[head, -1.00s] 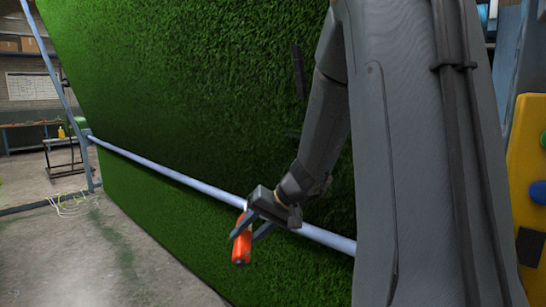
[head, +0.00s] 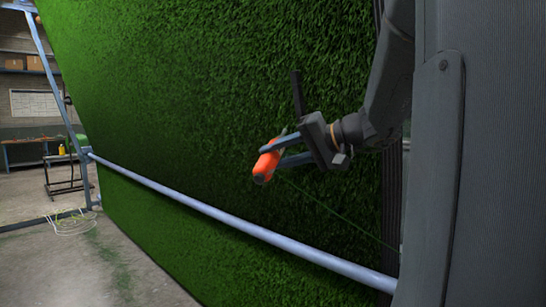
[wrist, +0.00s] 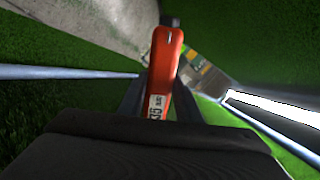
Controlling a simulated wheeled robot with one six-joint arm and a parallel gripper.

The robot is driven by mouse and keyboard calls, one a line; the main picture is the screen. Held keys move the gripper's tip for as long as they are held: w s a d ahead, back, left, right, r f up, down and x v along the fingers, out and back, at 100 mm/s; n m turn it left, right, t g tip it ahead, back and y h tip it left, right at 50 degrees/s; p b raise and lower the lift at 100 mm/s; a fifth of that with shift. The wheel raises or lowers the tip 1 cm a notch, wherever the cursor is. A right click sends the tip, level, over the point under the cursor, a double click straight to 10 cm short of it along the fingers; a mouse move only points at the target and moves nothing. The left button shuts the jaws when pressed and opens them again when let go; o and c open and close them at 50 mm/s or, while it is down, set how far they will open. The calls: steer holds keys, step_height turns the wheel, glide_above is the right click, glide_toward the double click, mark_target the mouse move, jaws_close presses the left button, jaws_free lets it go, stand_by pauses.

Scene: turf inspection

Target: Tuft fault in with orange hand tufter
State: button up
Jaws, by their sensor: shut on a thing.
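The orange hand tufter (head: 266,167) is held between the two fingers of my gripper (head: 279,155), in front of the hanging green turf (head: 170,110). My gripper is shut on it, above the pale horizontal rail. In the wrist view the tufter (wrist: 165,72) stands between the fingers, with a dark end and a white label. A thin green strand runs from near the tufter down to the right. I cannot make out a fault in the turf. I cannot tell whether the tufter's tip touches the turf.
A pale blue rail (head: 230,221) crosses low in front of the turf. A blue frame post (head: 57,85) stands at the left edge. Loose cables (head: 72,221) lie on the floor by its foot.

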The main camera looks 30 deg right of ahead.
steer(key=w+d+r+p, duration=0.1)
steer(key=w+d+p, duration=0.1)
steer(key=d, duration=0.3)
steer(key=shift+d+r+p, duration=0.25)
steer(key=shift+r+p, duration=0.05)
steer(key=shift+p, duration=0.3)
steer(key=shift+d+r+b, duration=0.1)
steer(key=shift+d+b, duration=0.05)
steer(key=shift+b, duration=0.2)
stand_by(0.4)
steer(key=shift+w+d+r, duration=0.25)
steer(key=shift+d, duration=0.45)
steer(key=shift+w+d+r, duration=0.2)
steer(key=shift+w+d, duration=0.05)
steer(key=shift+d, duration=0.45)
stand_by(0.6)
steer(key=shift+s+a+r+p, duration=0.1)
steer(key=shift+a+r+p, duration=0.2)
steer(key=shift+r, duration=0.7)
steer(key=shift+s+a+r+p, duration=0.15)
steer(key=shift+r+p, duration=0.1)
steer(key=shift+r, duration=0.75)
steer(key=shift+w+r, duration=0.1)
